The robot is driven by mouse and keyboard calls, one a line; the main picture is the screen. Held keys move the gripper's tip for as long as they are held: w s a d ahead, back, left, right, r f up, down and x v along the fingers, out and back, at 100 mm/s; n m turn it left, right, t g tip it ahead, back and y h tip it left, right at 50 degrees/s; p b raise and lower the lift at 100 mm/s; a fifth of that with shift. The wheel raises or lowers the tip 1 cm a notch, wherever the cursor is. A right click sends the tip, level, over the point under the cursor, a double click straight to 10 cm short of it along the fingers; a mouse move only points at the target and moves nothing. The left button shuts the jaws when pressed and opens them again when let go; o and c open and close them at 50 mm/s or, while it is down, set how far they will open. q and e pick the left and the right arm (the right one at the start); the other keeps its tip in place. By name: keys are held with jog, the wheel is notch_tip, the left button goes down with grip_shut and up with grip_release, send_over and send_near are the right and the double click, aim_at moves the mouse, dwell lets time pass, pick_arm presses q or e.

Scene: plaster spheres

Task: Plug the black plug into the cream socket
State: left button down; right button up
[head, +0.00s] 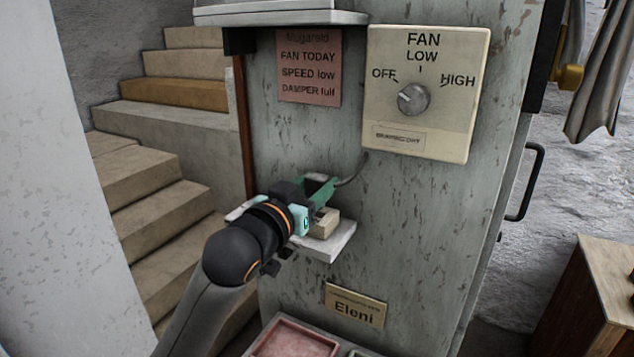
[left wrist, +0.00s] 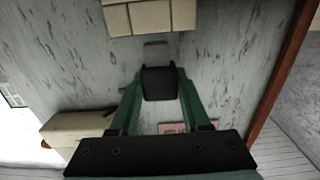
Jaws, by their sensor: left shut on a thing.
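My left gripper (head: 326,187) has green fingers and is in front of the grey cabinet, just above a small pale shelf. In the left wrist view its fingertips (left wrist: 159,84) are shut on the black plug (left wrist: 159,83). In the head view the plug is mostly hidden by the gripper. The cream socket (head: 325,222) is a small block on the shelf, below the fingers and partly covered by them. It also shows at the top of the left wrist view (left wrist: 150,17), with a visible gap between it and the plug. My right gripper is not in view.
The pale shelf (head: 335,246) juts from the grey cabinet (head: 400,210). A cream fan panel (head: 425,95) with a knob and a pink note (head: 309,68) are above. Stairs (head: 150,190) rise behind at left.

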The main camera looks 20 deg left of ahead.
pick_arm(q)
jog(key=shift+p, duration=0.65)
dwell(0.8)
jog(key=shift+f+b, duration=0.85)
jog(key=shift+f, duration=0.75)
jog(key=shift+c, duration=1.4)
grip_release()
jog(key=shift+r, duration=0.1)
jog(key=shift+r+p, duration=1.1)
jog(key=shift+p, duration=0.25)
jog(key=shift+r, duration=0.85)
